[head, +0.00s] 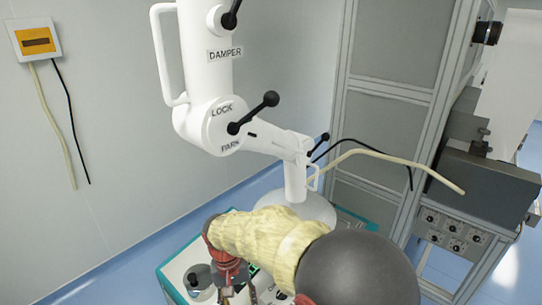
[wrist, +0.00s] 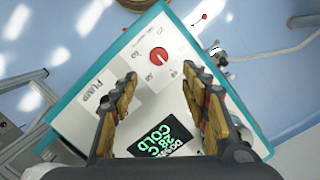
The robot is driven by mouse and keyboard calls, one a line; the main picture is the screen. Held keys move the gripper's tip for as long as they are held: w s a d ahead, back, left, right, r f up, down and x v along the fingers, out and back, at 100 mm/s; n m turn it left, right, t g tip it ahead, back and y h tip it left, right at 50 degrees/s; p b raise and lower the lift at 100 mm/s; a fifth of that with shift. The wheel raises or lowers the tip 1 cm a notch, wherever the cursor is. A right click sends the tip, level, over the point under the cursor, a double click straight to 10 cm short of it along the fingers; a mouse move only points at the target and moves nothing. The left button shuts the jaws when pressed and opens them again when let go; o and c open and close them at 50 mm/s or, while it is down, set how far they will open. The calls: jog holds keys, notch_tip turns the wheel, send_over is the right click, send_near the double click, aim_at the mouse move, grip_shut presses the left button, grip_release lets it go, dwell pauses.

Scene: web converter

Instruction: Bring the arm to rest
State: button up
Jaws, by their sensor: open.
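A white jointed arm (head: 215,65) stands in the middle of the head view. It is labelled DAMPER, LOCK and PARK and has several black ball-ended levers; one lever (head: 253,113) sits at the LOCK/PARK joint. Its lower link slopes down right to an upright post on a round white base (head: 297,208). My gripper (head: 238,294) is at the bottom, below my yellow-sleeved arm, which hides part of the area. In the wrist view my gripper (wrist: 160,76) is open and empty, pointing down above a white, teal-edged pump unit (wrist: 118,68).
The pump unit has a red dial (wrist: 159,55) and a dark display (wrist: 165,138) reading 28 C COLD. A metal pot (head: 199,281) is left of my gripper. A grey frame cabinet (head: 392,45) stands right. Bent tubes (head: 395,162) stick out. Blue floor is clear at left.

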jog(key=s+d+r+t+b, duration=0.1)
jog(key=s+d+r+t, duration=0.1)
jog(key=s+d+r, duration=0.3)
jog(key=s+d+r+m+t+y+b, duration=0.1)
jog(key=s+d+r, duration=0.4)
jog(key=d, duration=0.9)
jog(key=s+d+r+m+t+b, duration=0.1)
jog(key=s+d+r+t, duration=0.2)
jog(key=s+d+r, duration=0.3)
jog(key=d+r, duration=0.1)
jog(key=d, duration=0.2)
jog(key=shift+d+r+t, duration=0.25)
jog(key=shift+d+t, duration=0.05)
jog(key=shift+t, duration=0.1)
